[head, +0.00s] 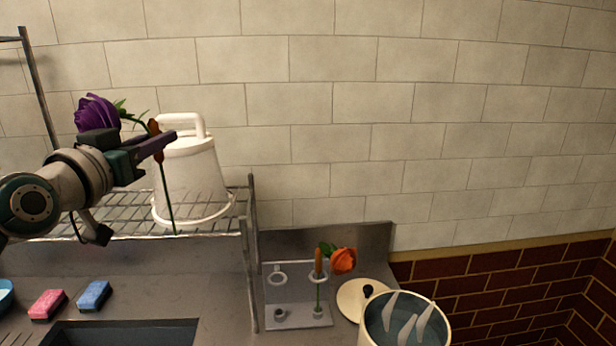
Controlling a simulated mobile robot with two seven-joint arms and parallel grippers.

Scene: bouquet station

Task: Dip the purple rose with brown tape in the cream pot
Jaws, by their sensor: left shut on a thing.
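The purple rose (97,114) is in my left gripper (157,147) at the upper left, in front of the wire rack. The jaws are shut on its stem at the brown tape (155,128). The flower head bends over to the left and the green stem hangs down below the jaws. The cream pot (363,334) stands at the bottom edge, right of centre, cut off by the frame. It is open on top and holds a bluish liquid with pale streaks. The rose is well above and left of the pot. My right gripper is not in view.
A stand (297,316) with ring holders bears an orange rose (343,260) in its right ring; its left ring looks empty. A cream lid (351,300) lies beside the pot. A white upturned bucket (192,178) sits on the wire rack (125,207). Pink (48,304) and blue sponges (94,296) lie below.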

